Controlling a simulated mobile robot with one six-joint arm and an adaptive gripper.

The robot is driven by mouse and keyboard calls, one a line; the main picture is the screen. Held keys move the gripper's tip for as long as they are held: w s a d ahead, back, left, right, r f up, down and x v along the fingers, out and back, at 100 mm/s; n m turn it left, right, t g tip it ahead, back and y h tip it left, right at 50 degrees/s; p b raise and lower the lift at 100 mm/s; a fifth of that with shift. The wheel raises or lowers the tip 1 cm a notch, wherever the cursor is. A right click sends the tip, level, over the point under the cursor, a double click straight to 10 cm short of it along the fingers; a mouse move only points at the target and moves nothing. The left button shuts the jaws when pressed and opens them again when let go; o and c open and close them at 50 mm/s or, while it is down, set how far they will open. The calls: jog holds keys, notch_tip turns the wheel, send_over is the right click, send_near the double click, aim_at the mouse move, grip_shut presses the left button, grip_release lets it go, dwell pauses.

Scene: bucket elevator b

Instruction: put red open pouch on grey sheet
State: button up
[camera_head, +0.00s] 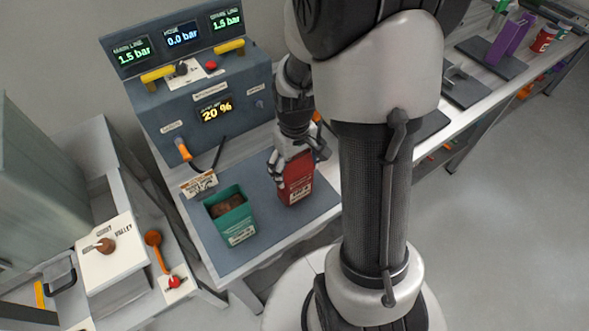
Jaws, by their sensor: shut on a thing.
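The red pouch (297,183) stands upright at the right part of the grey sheet (255,258), with a pale label low on its front. I cannot tell whether its base touches the sheet or hangs just above it. My gripper (290,163) comes down from above and is shut on the upper part of the red pouch. The gripper fingers and my arm hide the pouch's top, so its opening does not show.
A green open box (231,215) with brown contents stands on the sheet, left of the pouch. A control cabinet (200,105) with displays stands behind. A lever panel (108,245) is at the left. More benches (495,65) with trays run to the upper right.

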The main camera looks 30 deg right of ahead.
jog(key=shift+f, duration=0.25)
jog(key=o, duration=0.3)
jog(key=shift+f, duration=0.15)
jog(key=o, duration=0.5)
notch_tip(320, 180, up, 12)
jog(key=p, duration=0.4)
jog(key=shift+f, duration=0.2)
jog(key=shift+a+r, duration=0.1)
jog(key=shift+r, duration=0.6)
jog(key=s+a+r+t, duration=0.4)
jog(key=s+a+r, duration=0.6)
jog(key=s+r, duration=0.3)
jog(key=shift+s+a+t, duration=0.15)
jog(key=shift+s+t, duration=0.1)
jog(key=shift+t, duration=0.05)
